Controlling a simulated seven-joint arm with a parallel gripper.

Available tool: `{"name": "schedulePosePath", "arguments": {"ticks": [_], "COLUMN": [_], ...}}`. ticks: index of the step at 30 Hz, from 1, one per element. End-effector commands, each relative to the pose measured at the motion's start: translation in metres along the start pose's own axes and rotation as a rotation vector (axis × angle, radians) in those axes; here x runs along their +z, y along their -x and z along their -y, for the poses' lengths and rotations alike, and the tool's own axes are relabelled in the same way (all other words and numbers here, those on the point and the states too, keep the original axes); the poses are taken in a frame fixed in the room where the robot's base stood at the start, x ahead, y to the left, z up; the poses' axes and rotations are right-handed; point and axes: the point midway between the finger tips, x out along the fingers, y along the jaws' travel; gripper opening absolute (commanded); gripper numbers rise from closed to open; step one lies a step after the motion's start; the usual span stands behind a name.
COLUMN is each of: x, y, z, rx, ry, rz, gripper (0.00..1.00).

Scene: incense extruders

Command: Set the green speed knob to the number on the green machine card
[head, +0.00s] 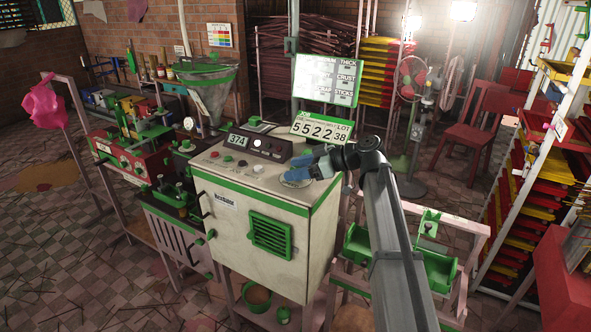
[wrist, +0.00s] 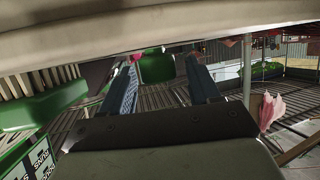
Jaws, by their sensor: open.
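My gripper (head: 296,169) is over the right end of the control panel (head: 222,172) on the cream cabinet, its blue fingers pointing left. In the wrist view its two fingers (wrist: 162,88) are apart with nothing held between them. The panel carries a lit display (head: 238,141) that seems to read 374 and several small knobs and buttons. I cannot pick out the green speed knob; the gripper may hide part of the panel. A number card (head: 322,131) with a green header stands behind the panel, showing large digits like 5522 and a smaller 38.
A white board (head: 327,79) with text stands behind the card. A metal hopper (head: 207,92) and red machine (head: 130,150) are at left. A green tray (head: 437,268) on a pink frame is at right. In the wrist view a pale edge (wrist: 150,22) crosses close above the fingers.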

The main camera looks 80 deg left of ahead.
Motion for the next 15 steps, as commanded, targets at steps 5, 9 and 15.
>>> {"name": "schedulePosePath", "arguments": {"ticks": [5, 9, 15], "x": [0.0005, 0.0006, 0.0005], "y": [-0.0069, -0.0076, -0.0074], "z": [-0.0001, 0.0, 0.0], "rx": [0.0, 0.0, 0.0], "ry": [0.0, 0.0, 0.0], "rz": [0.001, 0.001, 0.001], "gripper": [0.61, 0.61, 0.55]}}
